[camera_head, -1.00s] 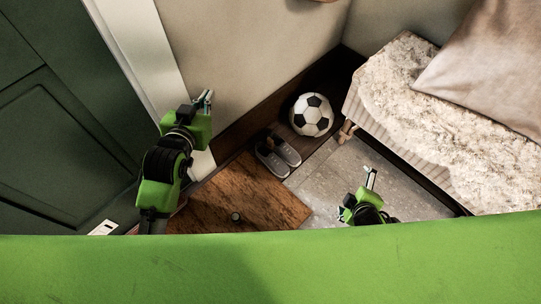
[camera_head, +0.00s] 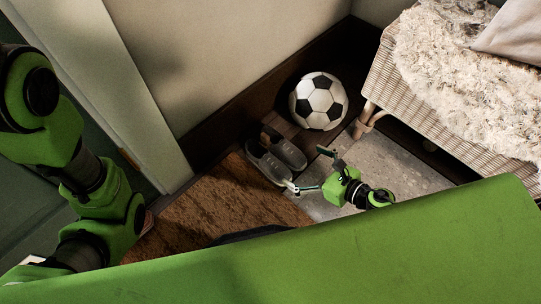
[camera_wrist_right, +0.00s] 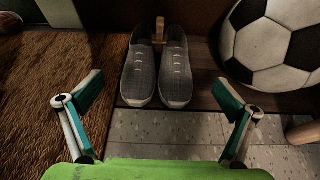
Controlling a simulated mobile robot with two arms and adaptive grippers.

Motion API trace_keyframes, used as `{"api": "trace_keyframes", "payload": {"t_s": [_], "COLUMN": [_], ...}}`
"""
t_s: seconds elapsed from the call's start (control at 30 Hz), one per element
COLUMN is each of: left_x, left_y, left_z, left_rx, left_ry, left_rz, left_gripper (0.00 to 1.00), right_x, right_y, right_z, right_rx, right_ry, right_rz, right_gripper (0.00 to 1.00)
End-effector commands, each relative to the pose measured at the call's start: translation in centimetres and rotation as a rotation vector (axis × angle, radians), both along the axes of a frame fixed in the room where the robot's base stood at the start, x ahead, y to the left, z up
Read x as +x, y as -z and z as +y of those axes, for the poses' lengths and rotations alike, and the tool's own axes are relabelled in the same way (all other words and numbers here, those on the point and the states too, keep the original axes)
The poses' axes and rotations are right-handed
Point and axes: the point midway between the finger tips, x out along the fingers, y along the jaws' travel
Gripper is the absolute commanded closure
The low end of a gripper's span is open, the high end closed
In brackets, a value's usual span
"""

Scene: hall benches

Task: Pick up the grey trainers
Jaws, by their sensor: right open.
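The grey trainers (camera_head: 275,158) stand side by side on the dark wooden floor strip by the wall, between the brown mat and the ball. They also show in the right wrist view (camera_wrist_right: 157,73), toes toward the camera, straight ahead between the fingers. My right gripper (camera_head: 311,171) is open and empty, just in front of the trainers; its fingers also show in the right wrist view (camera_wrist_right: 164,100), spread wider than the pair. In the head view one fingertip lies close to the toes; I cannot tell if it touches. My left arm is at the left; its gripper is out of view.
A black and white football (camera_head: 318,101) lies right beside the trainers. A wicker bench (camera_head: 378,84) with a fluffy throw stands at the right. A brown mat (camera_head: 215,208) lies left of the trainers.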

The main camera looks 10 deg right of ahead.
Motion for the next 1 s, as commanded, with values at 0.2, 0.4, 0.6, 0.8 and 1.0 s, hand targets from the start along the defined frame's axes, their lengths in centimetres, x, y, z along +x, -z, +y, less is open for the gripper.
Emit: {"api": "trace_keyframes", "payload": {"t_s": [0.2,0.4,0.6,0.8,1.0], "left_x": [-0.3,-0.3,-0.2,-0.3,-0.3], "left_y": [1.1,1.9,2.2,3.3,3.9], "left_z": [0.1,0.0,0.0,0.0,0.0], "left_rx": [-0.002,-0.001,-0.001,-0.001,-0.001], "left_ry": [0.002,0.001,0.001,0.001,0.001], "left_rz": [-0.011,-0.009,-0.008,-0.008,-0.008], "left_gripper": [1.0,1.0,1.0,1.0,1.0], "right_x": [2.7,5.4,6.6,8.6,10.4], "right_y": [1.4,2.9,3.3,4.2,5.0], "right_z": [1.8,3.7,4.4,6.0,7.1], "right_rx": [-0.008,-0.006,-0.006,-0.005,-0.004], "right_ry": [-0.01,-0.008,-0.008,-0.007,-0.005], "right_rz": [-0.008,-0.004,-0.004,-0.005,-0.003], "right_gripper": [0.0,0.0,0.0,0.0,0.0]}}
